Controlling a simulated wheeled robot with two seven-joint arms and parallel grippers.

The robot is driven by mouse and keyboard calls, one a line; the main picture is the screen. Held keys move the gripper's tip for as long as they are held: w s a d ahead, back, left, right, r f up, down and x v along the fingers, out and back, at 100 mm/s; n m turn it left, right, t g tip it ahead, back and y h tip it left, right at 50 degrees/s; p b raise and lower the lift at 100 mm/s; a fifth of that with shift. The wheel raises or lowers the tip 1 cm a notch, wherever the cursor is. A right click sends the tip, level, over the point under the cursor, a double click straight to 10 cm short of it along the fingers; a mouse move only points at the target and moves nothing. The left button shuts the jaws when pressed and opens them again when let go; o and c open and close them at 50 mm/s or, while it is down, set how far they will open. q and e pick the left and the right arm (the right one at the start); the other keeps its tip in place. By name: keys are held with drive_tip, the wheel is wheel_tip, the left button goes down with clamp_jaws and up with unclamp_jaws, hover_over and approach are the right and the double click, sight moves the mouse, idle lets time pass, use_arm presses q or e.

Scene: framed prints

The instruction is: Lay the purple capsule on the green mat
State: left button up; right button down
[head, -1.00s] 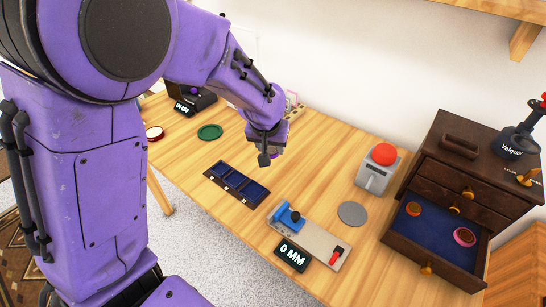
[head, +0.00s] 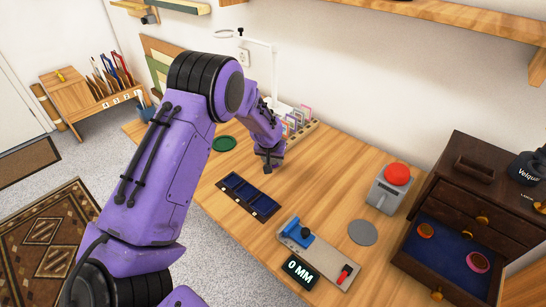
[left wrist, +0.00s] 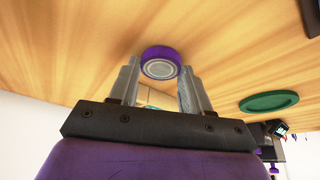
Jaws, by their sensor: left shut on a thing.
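The purple capsule (left wrist: 161,62) is a short round puck with a pale grey end, held between the fingertips of my left gripper in the left wrist view. My left gripper (head: 268,164) is shut on it. In the head view the gripper is over the wooden table, to the right of the green mat, and I cannot make out the capsule there. The green mat (head: 224,143) is a flat round disc lying empty on the table. It also shows in the left wrist view (left wrist: 268,102), to the right of the gripper. My right gripper is not in view.
A dark blue compartment tray (head: 248,196) lies in front of the gripper. A rack of framed prints (head: 298,124) and a white lamp (head: 273,70) stand behind. To the right are a gauge (head: 318,252), a grey disc (head: 362,232), a red-button box (head: 391,188) and an open drawer (head: 447,263).

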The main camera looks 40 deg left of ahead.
use_arm(q)
drive_tip(key=shift+d+f, duration=0.1)
drive_tip(key=shift+f, duration=0.05)
drive_tip(key=o, duration=1)
drive_tip(key=shift+o, duration=0.2)
